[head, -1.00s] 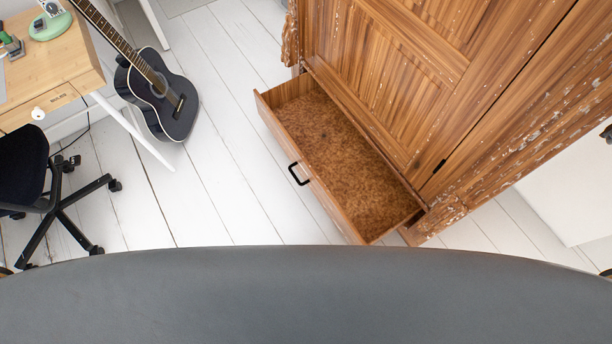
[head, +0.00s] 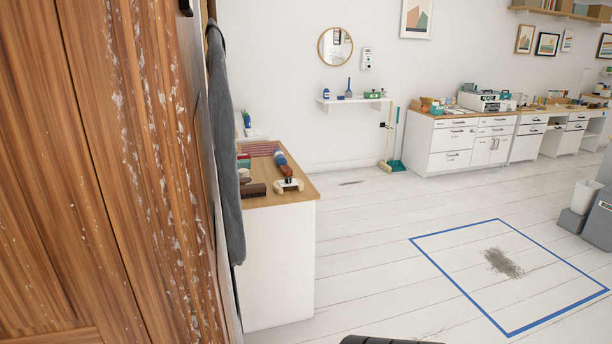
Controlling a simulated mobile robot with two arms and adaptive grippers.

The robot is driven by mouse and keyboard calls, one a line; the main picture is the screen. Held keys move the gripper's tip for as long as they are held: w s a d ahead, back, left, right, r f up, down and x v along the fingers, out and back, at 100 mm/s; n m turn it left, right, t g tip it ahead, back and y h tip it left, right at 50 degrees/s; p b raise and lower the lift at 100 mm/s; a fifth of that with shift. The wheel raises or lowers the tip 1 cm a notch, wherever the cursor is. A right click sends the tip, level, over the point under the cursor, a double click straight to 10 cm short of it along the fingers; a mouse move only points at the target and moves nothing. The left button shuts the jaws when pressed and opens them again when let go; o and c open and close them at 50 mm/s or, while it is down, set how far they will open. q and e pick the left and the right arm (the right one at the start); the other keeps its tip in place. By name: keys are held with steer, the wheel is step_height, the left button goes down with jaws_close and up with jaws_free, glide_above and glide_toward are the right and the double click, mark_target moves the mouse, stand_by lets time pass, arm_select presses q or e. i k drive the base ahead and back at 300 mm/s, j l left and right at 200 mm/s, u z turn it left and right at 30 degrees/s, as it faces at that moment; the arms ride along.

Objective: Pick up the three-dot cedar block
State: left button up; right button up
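I cannot make out a three-dot cedar block in the head view. A small dark brown block-like item (head: 253,189) lies on the wooden top of a white cabinet (head: 280,262), left of centre. It is too small to tell what it is, and no dots show on it. Neither of my grippers is in view.
A tall worn wooden wardrobe (head: 110,150) fills the left side, with a grey cloth (head: 229,150) hanging at its edge. White drawer units (head: 452,148) line the back wall. A blue taped square (head: 462,275) with a grey smudge marks the open floor.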

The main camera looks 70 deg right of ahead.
mark_target(286, 170)
steer(key=z, duration=2.05)
